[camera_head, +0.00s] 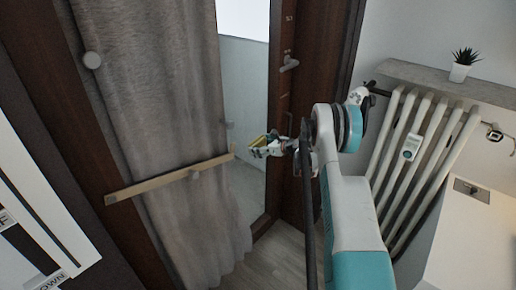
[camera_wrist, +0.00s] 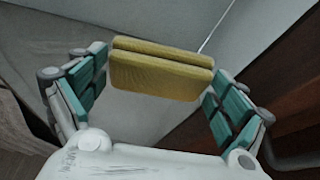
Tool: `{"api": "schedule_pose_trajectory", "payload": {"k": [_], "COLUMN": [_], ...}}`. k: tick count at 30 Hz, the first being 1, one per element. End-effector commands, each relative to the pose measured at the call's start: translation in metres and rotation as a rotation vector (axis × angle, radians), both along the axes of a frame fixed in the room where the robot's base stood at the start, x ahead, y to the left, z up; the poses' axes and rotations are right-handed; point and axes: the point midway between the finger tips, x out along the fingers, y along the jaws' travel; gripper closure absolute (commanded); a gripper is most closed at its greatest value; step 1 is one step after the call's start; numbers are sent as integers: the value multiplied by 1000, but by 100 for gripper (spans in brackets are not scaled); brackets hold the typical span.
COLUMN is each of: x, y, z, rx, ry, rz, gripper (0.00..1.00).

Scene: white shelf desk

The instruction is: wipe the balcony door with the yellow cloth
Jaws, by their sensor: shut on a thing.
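The yellow cloth (camera_wrist: 160,75) is a folded yellow block between the two teal-padded fingers of my gripper (camera_wrist: 160,85) in the wrist view. My gripper (camera_head: 262,147) is shut on it. In the head view the cloth (camera_head: 257,141) is small and partly hidden by the fingers. My gripper holds it in the air in front of the balcony door's glass (camera_head: 246,90). I cannot tell whether the cloth touches the glass. The door has a dark brown frame (camera_head: 292,110) and a metal handle (camera_head: 289,65).
A grey curtain (camera_head: 165,110) hangs left of the glass, with a wooden bar (camera_head: 168,180) across it. A white radiator (camera_head: 420,150) stands right of my arm, under a shelf (camera_head: 440,80) with a potted plant (camera_head: 462,66). Bare floor (camera_head: 275,262) lies below the door.

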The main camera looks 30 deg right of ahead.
Motion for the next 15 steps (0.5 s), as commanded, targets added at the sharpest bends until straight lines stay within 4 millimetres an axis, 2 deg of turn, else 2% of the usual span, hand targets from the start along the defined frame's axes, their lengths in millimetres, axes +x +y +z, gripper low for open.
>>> {"api": "schedule_pose_trajectory", "payload": {"k": [10,15], "x": [0,-6], "y": [-3,-5], "z": [0,0], "rx": [0,0], "ry": [0,1], "rz": [1,1], "gripper": [28,28]}}
